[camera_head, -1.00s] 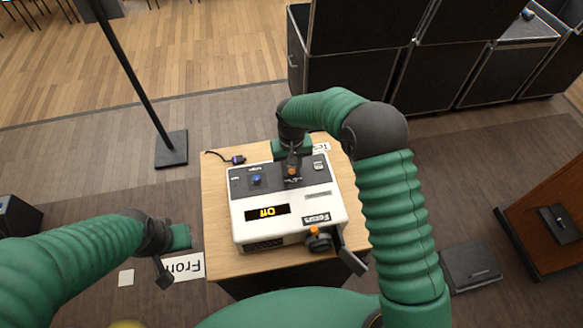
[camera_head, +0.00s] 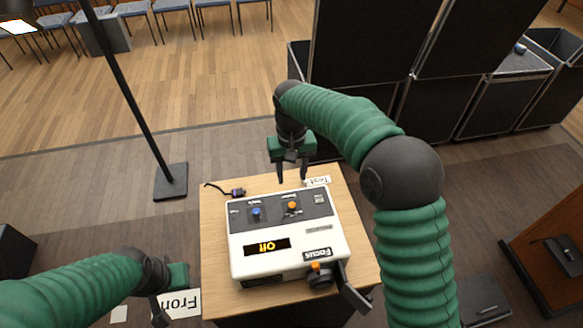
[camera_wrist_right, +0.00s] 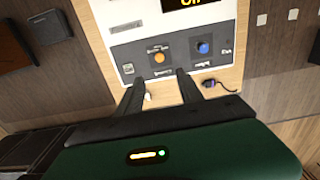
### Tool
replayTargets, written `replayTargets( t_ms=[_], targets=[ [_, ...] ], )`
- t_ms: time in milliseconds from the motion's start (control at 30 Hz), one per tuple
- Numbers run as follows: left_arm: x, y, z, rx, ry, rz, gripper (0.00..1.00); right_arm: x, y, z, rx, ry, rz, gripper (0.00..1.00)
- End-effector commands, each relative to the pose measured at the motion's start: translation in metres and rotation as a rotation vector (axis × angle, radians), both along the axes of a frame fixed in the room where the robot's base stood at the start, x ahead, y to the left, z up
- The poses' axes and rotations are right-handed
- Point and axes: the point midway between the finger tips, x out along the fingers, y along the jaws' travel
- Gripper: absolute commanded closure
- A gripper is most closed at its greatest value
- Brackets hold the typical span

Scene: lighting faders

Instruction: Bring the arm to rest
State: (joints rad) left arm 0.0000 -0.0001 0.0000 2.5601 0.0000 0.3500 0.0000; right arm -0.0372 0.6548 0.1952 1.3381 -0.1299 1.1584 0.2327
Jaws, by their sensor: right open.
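My right gripper (camera_head: 293,170) is open and empty above the far edge of the wooden table, beyond the control box (camera_head: 290,262). In the right wrist view its two fingers (camera_wrist_right: 158,88) are apart, with the box's dark panel past them. The white box has a grey panel with an orange knob (camera_head: 292,207) and a blue knob (camera_head: 256,214).
The box stands on the wooden table (camera_head: 215,290). A small dark plug with a cable (camera_head: 238,192) and a white label (camera_head: 317,181) lie behind it. A black stand (camera_head: 171,182) is on the floor to the left. Black cases (camera_head: 350,110) stand behind my right arm.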

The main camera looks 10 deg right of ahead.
Motion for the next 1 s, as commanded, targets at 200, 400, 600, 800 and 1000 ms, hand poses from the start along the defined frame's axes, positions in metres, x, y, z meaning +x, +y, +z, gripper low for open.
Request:
replayTargets(
  t_ms=[200,400,600,800,1000],
  targets=[
    [0.0,0.0,-0.002,0.0,0.0,0.0,0.64,0.0,0.0,0.028,0.0,0.001,0.0,0.56],
    [0.0,0.0,-0.002,0.0,0.0,0.0,0.64,0.0,0.0,0.031,0.0,0.001,0.0,0.56],
    [0.0,0.0,-0.002,0.0,0.0,0.0,0.64,0.0,0.0,0.031,0.0,0.001,0.0,0.56],
    [0.0,0.0,-0.001,0.0,0.0,0.0,0.64,-0.012,-0.006,0.025,-0.002,-0.017,0.009,0.56],
    [0.0,0.0,-0.002,0.0,0.0,0.0,0.64,-0.084,-0.041,-0.006,-0.005,-0.104,0.022,0.56]
  ],
)
